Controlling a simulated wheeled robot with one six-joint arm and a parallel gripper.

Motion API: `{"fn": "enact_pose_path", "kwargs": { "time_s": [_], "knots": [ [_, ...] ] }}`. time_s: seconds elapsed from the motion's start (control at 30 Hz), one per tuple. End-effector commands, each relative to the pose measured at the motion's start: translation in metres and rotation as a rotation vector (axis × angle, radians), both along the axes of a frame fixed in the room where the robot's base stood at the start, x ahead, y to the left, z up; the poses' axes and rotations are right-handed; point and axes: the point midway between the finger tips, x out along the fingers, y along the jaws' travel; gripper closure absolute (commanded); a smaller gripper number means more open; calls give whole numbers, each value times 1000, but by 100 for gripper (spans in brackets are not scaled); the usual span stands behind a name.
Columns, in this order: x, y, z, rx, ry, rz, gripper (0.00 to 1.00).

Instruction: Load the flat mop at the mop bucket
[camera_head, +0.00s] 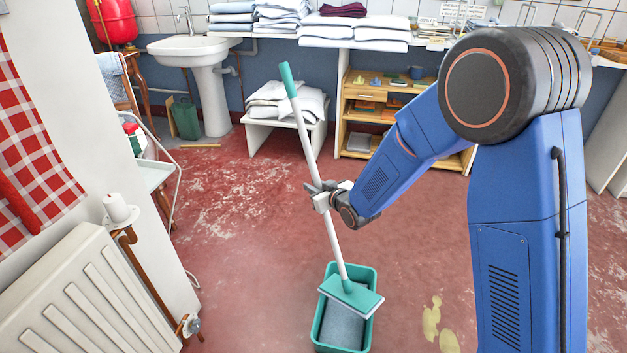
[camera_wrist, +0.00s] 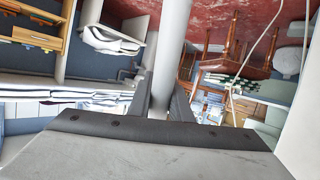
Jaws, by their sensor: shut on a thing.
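The flat mop has a white handle (camera_head: 316,165) with a teal grip at its top and a teal flat head (camera_head: 352,297) at its lower end. My gripper (camera_head: 321,197) is shut on the handle around its middle, and the mop leans with its top to the left. In the wrist view the white handle (camera_wrist: 173,50) runs between the two fingers of my gripper (camera_wrist: 165,95). The teal mop bucket (camera_head: 316,322) stands on the floor with grey contents inside. The mop head appears over the bucket's opening; I cannot tell whether it touches what is inside.
A white radiator (camera_head: 90,290) and wall stand at the left. Behind are a sink (camera_head: 195,50), a low stool (camera_head: 262,134) with folded cloths and a wooden shelf (camera_head: 350,120). Yellow stains (camera_head: 431,320) mark the floor right of the bucket. The red floor (camera_head: 240,230) around is mostly clear.

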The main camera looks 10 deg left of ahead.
Motion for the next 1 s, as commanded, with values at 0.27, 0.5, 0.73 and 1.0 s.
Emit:
{"fn": "enact_pose_path", "kwargs": {
  "time_s": [0.27, 0.5, 0.73, 1.0],
  "knots": [
    [0, 0, -29, -2, 2, 0, 100],
    [-2, -2, -46, -8, 10, -1, 100],
    [-3, -2, -69, -11, 15, 0, 100],
    [-4, -2, -90, -11, 14, 0, 100]
  ]
}}
